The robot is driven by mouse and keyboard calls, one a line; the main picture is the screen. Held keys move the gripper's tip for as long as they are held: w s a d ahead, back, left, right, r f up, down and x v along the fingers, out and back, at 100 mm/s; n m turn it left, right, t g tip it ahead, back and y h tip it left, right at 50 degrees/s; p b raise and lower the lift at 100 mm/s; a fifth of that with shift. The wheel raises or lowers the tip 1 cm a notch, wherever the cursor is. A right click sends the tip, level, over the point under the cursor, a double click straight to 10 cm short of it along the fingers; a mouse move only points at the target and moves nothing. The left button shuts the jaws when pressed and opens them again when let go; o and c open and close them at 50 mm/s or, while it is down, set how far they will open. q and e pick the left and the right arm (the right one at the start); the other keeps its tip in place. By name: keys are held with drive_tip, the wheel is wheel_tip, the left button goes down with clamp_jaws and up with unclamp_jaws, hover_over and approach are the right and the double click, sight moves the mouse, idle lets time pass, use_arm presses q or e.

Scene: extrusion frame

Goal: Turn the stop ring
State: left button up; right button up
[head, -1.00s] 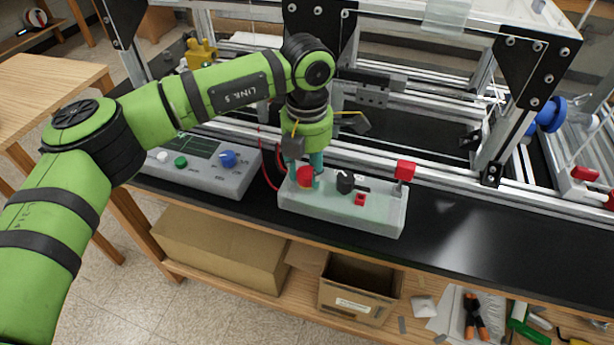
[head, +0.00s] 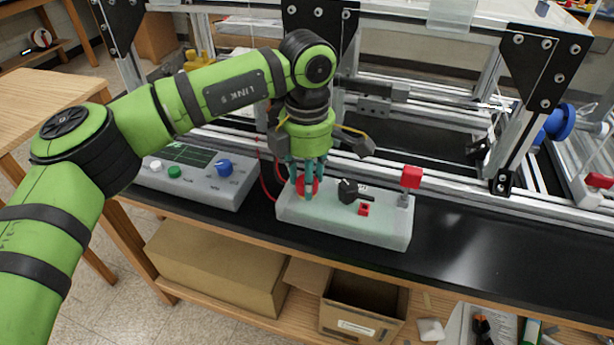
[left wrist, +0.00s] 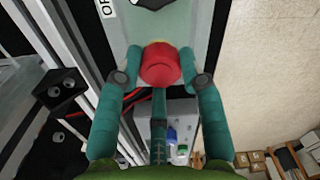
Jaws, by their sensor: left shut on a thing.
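The stop ring is the red round knob (head: 308,185) at the left end of a pale grey-green control box (head: 385,235). In the left wrist view the red knob (left wrist: 160,64) sits between the teal fingers, with a bit of yellow at its edge. My left gripper (head: 306,190) points down over the box and is shut on the red knob, fingers on both sides of it; its fingertips also show in the left wrist view (left wrist: 161,72). The fingers hide part of the knob in the head view. My right gripper is not in view.
On the same box are a black rotary switch (head: 348,191), a small red part (head: 364,209) and a red block on a post (head: 411,177). A grey instrument (head: 205,188) with knobs stands to the left. The aluminium frame (head: 450,172) is behind; black bench is clear at right.

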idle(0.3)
use_arm(q)
drive_tip(key=o, duration=1.2)
drive_tip(key=shift+c, duration=0.2)
drive_tip(key=shift+r, duration=0.2)
wheel_tip(320, 180, up, 12)
drive_tip(key=shift+f, duration=0.2)
